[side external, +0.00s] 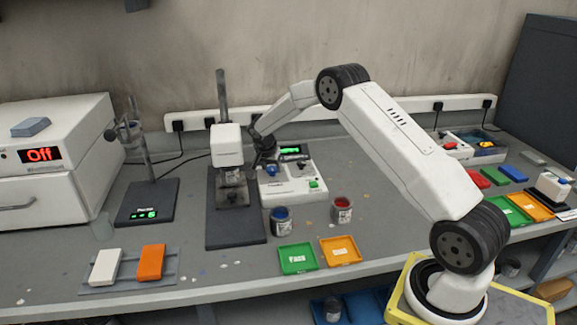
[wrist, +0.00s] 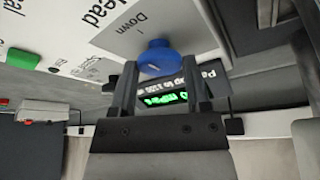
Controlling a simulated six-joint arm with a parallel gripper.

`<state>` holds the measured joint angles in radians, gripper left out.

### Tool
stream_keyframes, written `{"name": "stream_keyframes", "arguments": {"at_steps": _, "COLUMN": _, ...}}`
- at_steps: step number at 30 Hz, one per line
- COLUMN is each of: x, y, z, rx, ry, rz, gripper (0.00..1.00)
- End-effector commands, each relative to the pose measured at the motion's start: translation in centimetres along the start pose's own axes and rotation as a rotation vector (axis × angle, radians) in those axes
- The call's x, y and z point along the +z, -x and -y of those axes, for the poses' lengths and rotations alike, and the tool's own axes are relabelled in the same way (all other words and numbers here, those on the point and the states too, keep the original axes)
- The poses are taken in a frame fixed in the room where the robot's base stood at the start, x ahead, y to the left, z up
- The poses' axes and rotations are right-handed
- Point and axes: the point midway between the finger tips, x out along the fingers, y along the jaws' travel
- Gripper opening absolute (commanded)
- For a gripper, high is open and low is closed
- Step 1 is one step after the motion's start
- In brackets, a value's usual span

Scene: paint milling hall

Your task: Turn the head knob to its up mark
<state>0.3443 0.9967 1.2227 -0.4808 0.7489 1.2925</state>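The head knob (wrist: 157,57) is a round blue knob on a white panel, with a small pale mark on its face. The printed "Down" mark (wrist: 139,25) is beside it in the wrist view; I do not see the up mark. My gripper (wrist: 159,62) has its two dark fingers apart, one on each side of the knob. I see no clear contact.
A lit green display (side external: 290,150) is on the control box. The mill stand (side external: 228,145) is close on the left. A blue-topped can (side external: 281,222) and a red-topped can (side external: 342,212) stand in front, near green and orange trays (side external: 340,251).

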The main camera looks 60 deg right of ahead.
Motion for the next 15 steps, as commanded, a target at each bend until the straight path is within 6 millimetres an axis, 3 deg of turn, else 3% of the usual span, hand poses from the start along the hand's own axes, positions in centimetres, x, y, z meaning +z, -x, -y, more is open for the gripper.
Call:
{"name": "stream_keyframes", "arguments": {"at_steps": 1, "x": 0.00, "y": 0.02, "z": 0.01, "rx": 0.000, "ry": 0.000, "rz": 0.000, "gripper": 0.33}}
{"name": "stream_keyframes", "arguments": {"at_steps": 4, "x": 0.00, "y": 0.03, "z": 0.01, "rx": 0.000, "ry": 0.000, "rz": 0.000, "gripper": 0.02}}
{"name": "stream_keyframes", "arguments": {"at_steps": 15, "x": -0.01, "y": 0.07, "z": -0.04, "rx": -0.015, "ry": 0.038, "rz": 0.000, "gripper": 0.02}}
